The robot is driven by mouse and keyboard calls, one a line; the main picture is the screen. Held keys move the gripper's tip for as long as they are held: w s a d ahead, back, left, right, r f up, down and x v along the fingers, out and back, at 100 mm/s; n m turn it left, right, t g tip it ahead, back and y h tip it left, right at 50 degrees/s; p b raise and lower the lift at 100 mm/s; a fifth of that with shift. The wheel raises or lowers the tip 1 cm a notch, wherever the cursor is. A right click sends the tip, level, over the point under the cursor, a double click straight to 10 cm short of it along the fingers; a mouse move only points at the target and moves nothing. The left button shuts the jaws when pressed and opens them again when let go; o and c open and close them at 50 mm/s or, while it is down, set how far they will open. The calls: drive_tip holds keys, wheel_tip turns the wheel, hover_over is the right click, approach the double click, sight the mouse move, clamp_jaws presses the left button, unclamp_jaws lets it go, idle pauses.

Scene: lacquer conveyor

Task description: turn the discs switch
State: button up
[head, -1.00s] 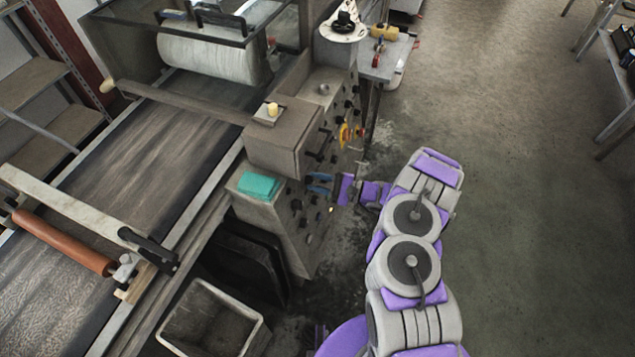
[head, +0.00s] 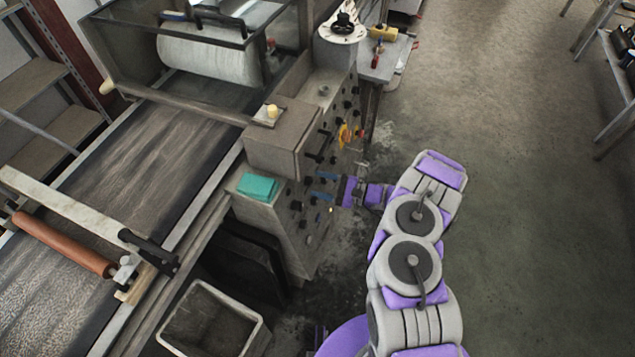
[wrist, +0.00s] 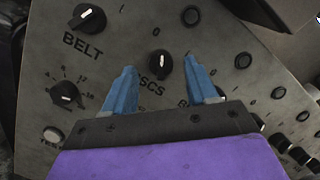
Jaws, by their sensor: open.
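The discs switch (wrist: 159,64) is a round black knob with a white pointer mark, on a grey panel in the wrist view. Its pointer is toward the upper left in that view. The label below it is partly hidden by my gripper; "SCS" can be read. My gripper (wrist: 161,66) has two blue fingers spread apart, one on each side of the knob, with a gap to it. Whether the tips reach the panel I cannot tell. In the head view my gripper (head: 324,185) is at the panel's right-hand face, and the discs switch cannot be picked out there.
The belt switch (wrist: 88,18) is at the upper left of the wrist view, with a numbered dial (wrist: 65,94) below it. Several small buttons lie to the right. In the head view a yellow-and-red switch (head: 345,135) sits farther up the control panel (head: 308,235).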

drive_tip(key=p+v, duration=0.2)
drive_tip(key=v, duration=1.4)
drive_tip(key=shift+p, duration=0.4)
